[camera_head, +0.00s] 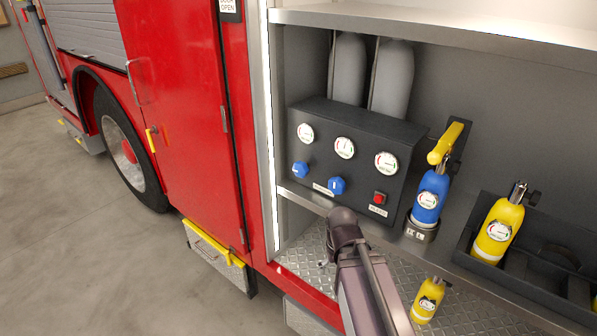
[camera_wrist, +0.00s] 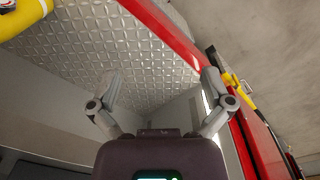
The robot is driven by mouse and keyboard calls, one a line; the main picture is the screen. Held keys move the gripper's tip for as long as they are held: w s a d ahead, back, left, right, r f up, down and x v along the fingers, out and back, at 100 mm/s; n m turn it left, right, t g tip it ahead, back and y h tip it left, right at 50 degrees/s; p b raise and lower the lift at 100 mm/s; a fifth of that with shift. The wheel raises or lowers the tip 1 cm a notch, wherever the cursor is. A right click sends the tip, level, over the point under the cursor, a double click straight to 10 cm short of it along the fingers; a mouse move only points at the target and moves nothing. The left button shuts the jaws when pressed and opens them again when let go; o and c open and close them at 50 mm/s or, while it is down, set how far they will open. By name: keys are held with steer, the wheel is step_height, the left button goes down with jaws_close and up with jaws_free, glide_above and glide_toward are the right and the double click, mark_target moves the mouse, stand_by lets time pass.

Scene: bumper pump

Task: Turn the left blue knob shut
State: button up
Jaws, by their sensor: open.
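The left blue knob (camera_head: 300,170) is on the lower left of the dark control panel (camera_head: 325,205), under the left gauge (camera_head: 306,133). A second blue knob (camera_head: 337,186) sits to its right. My arm rises from the bottom of the head view, its dark rounded end below the second knob; the gripper itself is not visible there. In the wrist view my gripper (camera_wrist: 162,88) has its two fingers spread wide, with nothing between them but the diamond-plate floor beyond. No knob shows in the wrist view.
A red button (camera_head: 380,197) is at the panel's lower right. A blue bottle (camera_head: 430,196) and a yellow bottle (camera_head: 497,232) stand right of it. Another yellow bottle (camera_head: 427,300) stands lower. The red door (camera_head: 185,120) borders the compartment on the left.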

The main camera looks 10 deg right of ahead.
steer(key=w+n+h, duration=0.1)
steer(key=n+t+h+b, duration=0.5)
steer(key=n+t+h, duration=0.75)
steer(key=n, duration=1.35)
glide_toward(298, 172)
steer(key=shift+s+a+r+y, duration=0.25)
steer(key=shift+s+a+y, duration=0.2)
steer(key=shift+s+a, duration=0.45)
steer(key=shift+d, duration=0.25)
steer(key=x, duration=1.3)
steer(key=shift+w+d, duration=0.15)
steer(key=shift+w, duration=0.15)
